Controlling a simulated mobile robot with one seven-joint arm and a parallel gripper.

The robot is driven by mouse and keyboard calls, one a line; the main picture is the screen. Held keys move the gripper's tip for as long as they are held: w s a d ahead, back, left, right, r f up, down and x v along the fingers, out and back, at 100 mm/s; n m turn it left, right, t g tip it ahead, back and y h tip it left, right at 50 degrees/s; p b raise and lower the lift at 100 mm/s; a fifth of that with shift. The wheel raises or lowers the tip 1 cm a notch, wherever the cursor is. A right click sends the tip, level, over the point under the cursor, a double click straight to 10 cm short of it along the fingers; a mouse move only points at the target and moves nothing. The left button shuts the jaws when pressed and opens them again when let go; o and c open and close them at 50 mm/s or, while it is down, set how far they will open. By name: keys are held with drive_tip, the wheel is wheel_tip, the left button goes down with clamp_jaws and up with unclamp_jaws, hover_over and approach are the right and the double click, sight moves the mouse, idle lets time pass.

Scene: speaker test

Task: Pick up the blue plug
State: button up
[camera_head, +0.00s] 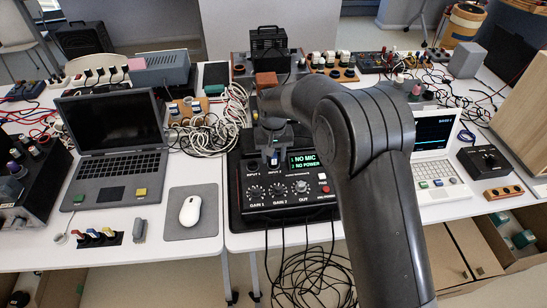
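My gripper (272,148) points down over the input end of the black audio box (283,207), whose screen reads "NO MIC" and "NO POWER". A small bluish piece shows at the fingertips, beside the input labels. I cannot tell whether it is a plug, part of the box or part of my gripper, or whether the fingers are closed on it. Several small coloured plugs stand in a dark holder (98,241) at the left table's front edge.
A laptop (112,150) and a mouse (190,210) on a grey pad (207,221) are left of the box. Tangled white cables (212,132) lie between. My arm hides the table right of the box. Black cables (315,275) hang in front.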

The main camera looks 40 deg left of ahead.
clamp_jaws()
drive_tip(key=shift+r, duration=0.1)
drive_tip(key=shift+r, duration=0.45)
drive_tip(key=r, duration=0.2)
drive_tip(key=d+r, duration=0.1)
drive_tip(key=shift+w+r, duration=0.25)
drive_tip(key=shift+r, duration=0.1)
drive_tip(key=w+d+r, duration=0.3)
drive_tip(key=d+r, duration=0.3)
drive_tip(key=d, duration=0.3)
drive_tip(key=s+a+f, duration=0.2)
drive_tip(key=s+a, duration=0.2)
drive_tip(key=a, duration=0.3)
drive_tip(key=s+a+f, duration=0.2)
drive_tip(key=s+a, duration=0.2)
drive_tip(key=a, duration=0.4)
drive_tip(key=shift+s+d+f, duration=0.1)
drive_tip(key=shift+s+f, duration=0.05)
drive_tip(key=shift+f, duration=2.95)
